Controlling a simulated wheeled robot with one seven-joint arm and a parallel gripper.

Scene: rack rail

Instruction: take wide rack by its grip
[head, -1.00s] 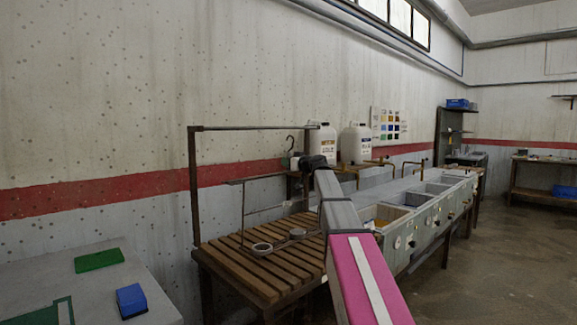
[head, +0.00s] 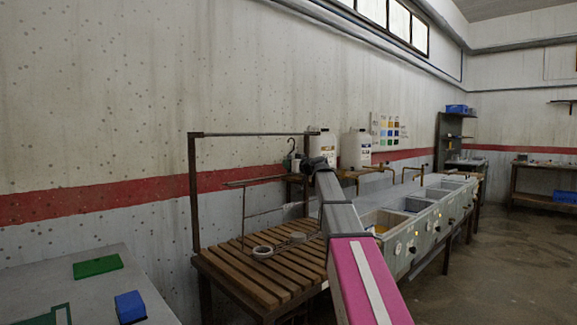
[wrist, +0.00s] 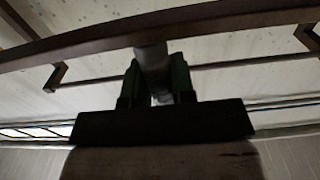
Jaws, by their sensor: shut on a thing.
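The wide rack (head: 255,182) is a thin dark wire frame with a curved hook at its top right. It shows above the slatted wooden bench (head: 225,272), in front of the wall. The hook appears just below the right end of the dark rail (head: 245,134), apart from it in the picture. My gripper (head: 306,165) is at the rack's upper right, its fingers mostly hidden by my arm. In the wrist view, my gripper's green fingers (wrist: 157,82) are shut on a grey round grip (wrist: 152,60). A brown bar (wrist: 230,20) crosses above it.
Two round rings (head: 262,251) show just above the bench slats. White jugs (head: 356,149) and a row of sinks (head: 400,222) stand to the right. A grey table (head: 40,275) with green and blue blocks is at the left. The floor at the right is clear.

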